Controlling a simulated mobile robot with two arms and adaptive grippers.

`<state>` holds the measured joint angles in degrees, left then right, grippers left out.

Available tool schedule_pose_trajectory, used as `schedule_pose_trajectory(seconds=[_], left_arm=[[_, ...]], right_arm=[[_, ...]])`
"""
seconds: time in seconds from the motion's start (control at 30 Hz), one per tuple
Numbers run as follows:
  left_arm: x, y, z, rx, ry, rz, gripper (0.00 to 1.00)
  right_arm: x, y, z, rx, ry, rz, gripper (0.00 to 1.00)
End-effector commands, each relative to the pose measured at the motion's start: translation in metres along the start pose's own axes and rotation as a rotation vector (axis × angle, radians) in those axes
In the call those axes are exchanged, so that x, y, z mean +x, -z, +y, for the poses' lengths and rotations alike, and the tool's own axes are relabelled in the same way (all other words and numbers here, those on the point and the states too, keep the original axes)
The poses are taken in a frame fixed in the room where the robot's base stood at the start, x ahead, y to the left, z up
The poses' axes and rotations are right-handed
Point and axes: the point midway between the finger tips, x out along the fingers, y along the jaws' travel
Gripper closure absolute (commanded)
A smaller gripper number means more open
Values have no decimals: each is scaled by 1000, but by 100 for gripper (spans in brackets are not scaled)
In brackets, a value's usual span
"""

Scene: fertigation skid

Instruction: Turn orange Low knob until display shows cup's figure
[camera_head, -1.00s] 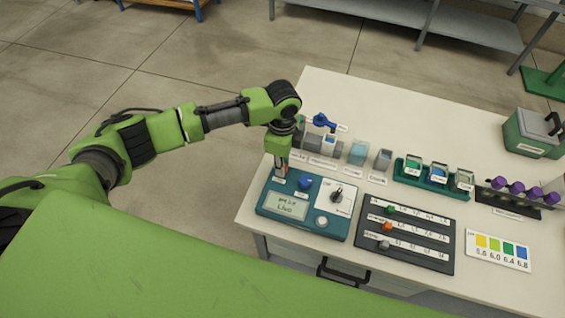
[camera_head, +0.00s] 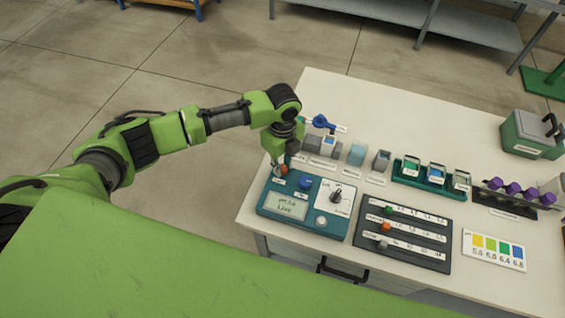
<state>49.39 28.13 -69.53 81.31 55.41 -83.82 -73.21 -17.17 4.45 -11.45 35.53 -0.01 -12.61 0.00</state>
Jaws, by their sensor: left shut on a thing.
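The teal meter box (camera_head: 265,205) sits at the table's near left, with a pale display (camera_head: 287,207) whose lower line looks like "Live"; its figure is too small to read surely. The orange knob (camera_head: 284,170) is at the box's back left corner, partly covered by my left gripper (camera_head: 281,168). That gripper points down and is shut on the knob. A blue knob (camera_head: 306,182) stands just right of it. Several small cups, one of them blue-topped (camera_head: 437,170), stand in a green rack (camera_head: 425,186); their labels are unreadable. My right gripper is out of view.
A white dial panel (camera_head: 336,198) is on the box's right. A dark slider board (camera_head: 405,238) and a colour chart (camera_head: 494,250) lie to the right. Clear containers (camera_head: 357,153) and a blue valve (camera_head: 322,122) stand behind.

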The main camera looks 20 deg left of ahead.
Motion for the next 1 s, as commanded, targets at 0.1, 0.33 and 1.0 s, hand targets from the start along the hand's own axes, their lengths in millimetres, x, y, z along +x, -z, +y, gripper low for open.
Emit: schedule_pose_trajectory(seconds=[0.1,0.33,1.0], left_arm=[[-1,1,0,68,1,3,100],[-1,1,-1,152,2,3,100],[0,1,-1,179,2,2,63]], right_arm=[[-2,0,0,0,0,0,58],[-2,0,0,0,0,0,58],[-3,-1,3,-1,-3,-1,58]])
